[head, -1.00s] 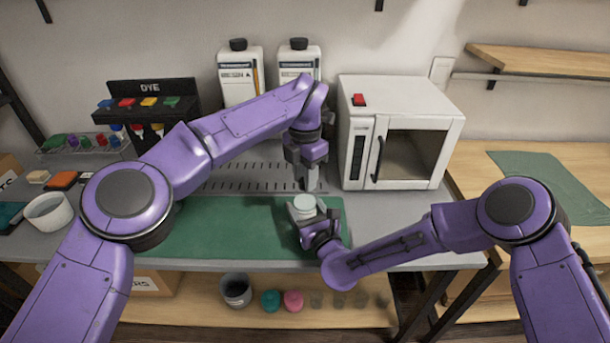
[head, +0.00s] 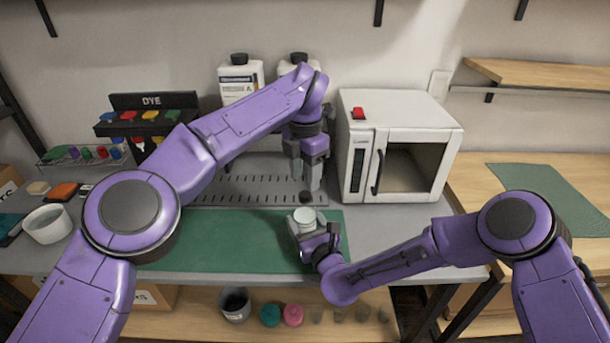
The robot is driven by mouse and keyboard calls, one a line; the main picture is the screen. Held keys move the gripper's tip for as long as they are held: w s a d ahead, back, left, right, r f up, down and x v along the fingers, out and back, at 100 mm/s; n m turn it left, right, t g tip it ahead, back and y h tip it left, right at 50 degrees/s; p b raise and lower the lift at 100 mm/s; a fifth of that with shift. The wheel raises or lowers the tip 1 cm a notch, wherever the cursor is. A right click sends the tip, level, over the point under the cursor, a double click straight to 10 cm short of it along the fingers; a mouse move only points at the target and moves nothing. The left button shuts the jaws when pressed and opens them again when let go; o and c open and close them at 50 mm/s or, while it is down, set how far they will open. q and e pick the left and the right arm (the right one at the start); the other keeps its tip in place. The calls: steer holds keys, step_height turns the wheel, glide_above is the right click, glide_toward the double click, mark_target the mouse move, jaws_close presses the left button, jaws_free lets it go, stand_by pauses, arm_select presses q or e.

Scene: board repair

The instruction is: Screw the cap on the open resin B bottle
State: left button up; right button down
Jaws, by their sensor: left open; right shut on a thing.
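My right gripper (head: 314,242) is shut on a small pale round-topped container (head: 304,216) above the green mat; I cannot tell what it is. My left gripper (head: 308,192) is open above and just behind that container, fingers pointing down. A small dark round piece (head: 306,197) shows between or behind its fingertips; I cannot tell whether it is a cap or whether the fingers touch it. At the back wall stands a white bottle marked A (head: 240,82) with a black cap. A second white bottle (head: 286,68) beside it has a black top; my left arm hides most of it and its label.
A white oven-like box (head: 400,105) stands right of my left gripper. The left part of the green mat (head: 200,245) is clear.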

mark_target(305, 194)
arm_select(q)
steer(key=shift+d+r, duration=0.15)
steer(key=shift+r, duration=0.25)
steer(key=n, duration=0.1)
steer(key=r+n, duration=0.1)
steer(key=n, duration=0.2)
steer(key=shift+w+r+n, duration=0.1)
steer(key=shift+r+n, duration=0.2)
steer(key=shift+n, duration=0.1)
steer(key=n, duration=0.5)
steer(key=shift+r, duration=0.4)
steer(key=n, duration=0.4)
steer(key=shift+r, duration=0.1)
step_height(305, 194, down, 8)
steer(key=shift+c, duration=0.4)
